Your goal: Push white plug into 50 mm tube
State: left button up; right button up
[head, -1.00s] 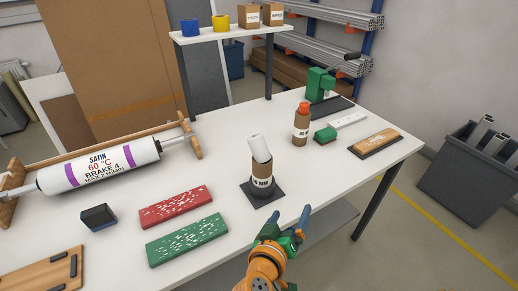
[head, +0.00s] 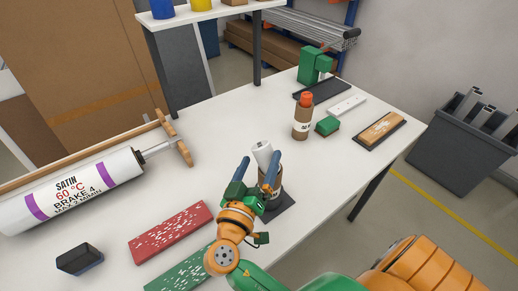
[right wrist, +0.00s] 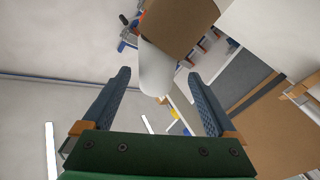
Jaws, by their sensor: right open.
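The white plug (head: 262,153) sits tilted in the mouth of the brown cardboard tube (head: 277,197), which stands upright on a black square base (head: 287,203). My right gripper (head: 261,161) is open in front of the tube, its blue fingers pointing up around the plug's height and hiding part of plug and tube. In the right wrist view, the plug (right wrist: 157,72) shows between and beyond the open fingertips (right wrist: 158,75), with the tube (right wrist: 182,25) above it. I cannot tell whether a finger touches the plug. My left gripper is out of view.
Red (head: 171,233) and green (head: 184,272) speckled bars lie left of the gripper. A brown bottle with an orange cap (head: 302,118), a green block (head: 327,126) and a wooden block (head: 379,131) stand behind right. A big white roller (head: 75,190) is at left.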

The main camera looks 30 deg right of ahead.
aim_at(268, 148)
jog(key=x, duration=0.3)
jog(key=p+x, duration=0.1)
jog(key=x, duration=0.1)
jog(key=shift+s+d, duration=0.15)
jog(key=shift+d, duration=0.35)
jog(key=shift+w+d+f, duration=0.1)
jog(key=shift+w+f, duration=0.1)
jog(key=shift+w, duration=0.05)
jog(key=shift+s, duration=0.15)
jog(key=c, duration=0.8)
grip_shut()
